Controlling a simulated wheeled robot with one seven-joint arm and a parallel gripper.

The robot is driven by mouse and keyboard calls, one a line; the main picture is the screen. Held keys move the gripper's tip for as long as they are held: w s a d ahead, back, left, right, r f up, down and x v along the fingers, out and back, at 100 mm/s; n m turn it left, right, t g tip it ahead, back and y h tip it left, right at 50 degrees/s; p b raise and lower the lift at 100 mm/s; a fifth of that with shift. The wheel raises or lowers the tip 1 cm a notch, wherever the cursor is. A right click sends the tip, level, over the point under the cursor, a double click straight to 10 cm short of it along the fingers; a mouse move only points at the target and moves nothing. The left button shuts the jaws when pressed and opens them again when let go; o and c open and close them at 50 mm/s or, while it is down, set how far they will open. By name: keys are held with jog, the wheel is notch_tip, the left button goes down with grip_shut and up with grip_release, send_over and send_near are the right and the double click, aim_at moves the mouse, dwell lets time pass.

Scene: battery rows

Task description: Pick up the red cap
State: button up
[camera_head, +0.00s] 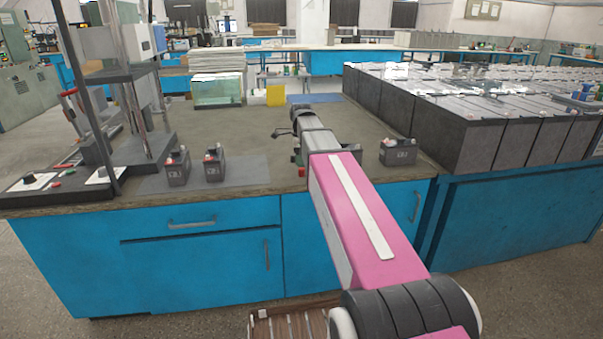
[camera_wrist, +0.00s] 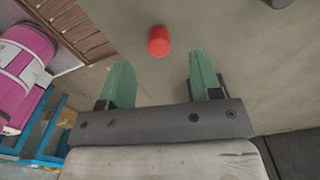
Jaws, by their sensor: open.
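The red cap (camera_wrist: 158,41) is a small round cylinder on a grey-brown surface in the wrist view. It lies just past my gripper (camera_wrist: 160,62), roughly centred between the two green fingers. The fingers are wide apart and nothing is between them. I cannot tell how far above the surface they are.
Two small black batteries (camera_head: 177,167) stand left on the bench, by a press stand (camera_head: 95,150). Another battery (camera_head: 397,152) stands right of my arm. Rows of large batteries (camera_head: 460,135) fill the right table. A glass tank (camera_head: 218,92) stands behind. The bench's middle is largely clear.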

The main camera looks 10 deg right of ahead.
aim_at(302, 169)
jog(key=shift+s+d+f, duration=0.1)
jog(key=shift+d+f, duration=0.05)
jog(key=shift+f, duration=2.65)
jog(key=shift+c, duration=0.3)
jog(key=c, duration=0.9)
